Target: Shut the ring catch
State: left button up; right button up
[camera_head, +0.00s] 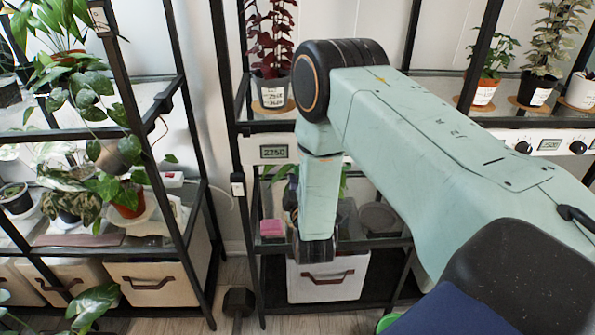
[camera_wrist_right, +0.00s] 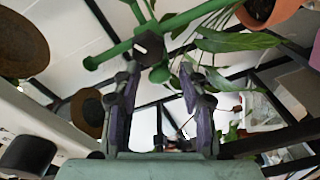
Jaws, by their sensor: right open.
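In the right wrist view, green rods (camera_wrist_right: 188,17) meet near a dark six-sided knob (camera_wrist_right: 149,44), with a short green stub below it; this looks like the ring and its catch, but I cannot tell whether the catch is open or shut. My right gripper (camera_wrist_right: 159,82) is open, its two dark fingers on either side below the knob. The gap between the fingers looks empty, and contact with the green part cannot be told. In the head view my right arm hides most of the plant behind it, and the ring cannot be made out. My left gripper is not in view.
Leaves (camera_wrist_right: 222,42) and a terracotta pot (camera_wrist_right: 268,12) are close by in the wrist view. In the head view, black-framed shelves hold several potted plants. A pink block (camera_head: 271,228) sits on the middle shelf, above a white bin (camera_head: 328,279). A dark shelf post (camera_head: 228,80) stands left of my arm.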

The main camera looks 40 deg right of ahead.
jog(key=v, duration=1)
jog(key=shift+s, duration=0.2)
jog(key=shift+a, duration=0.1)
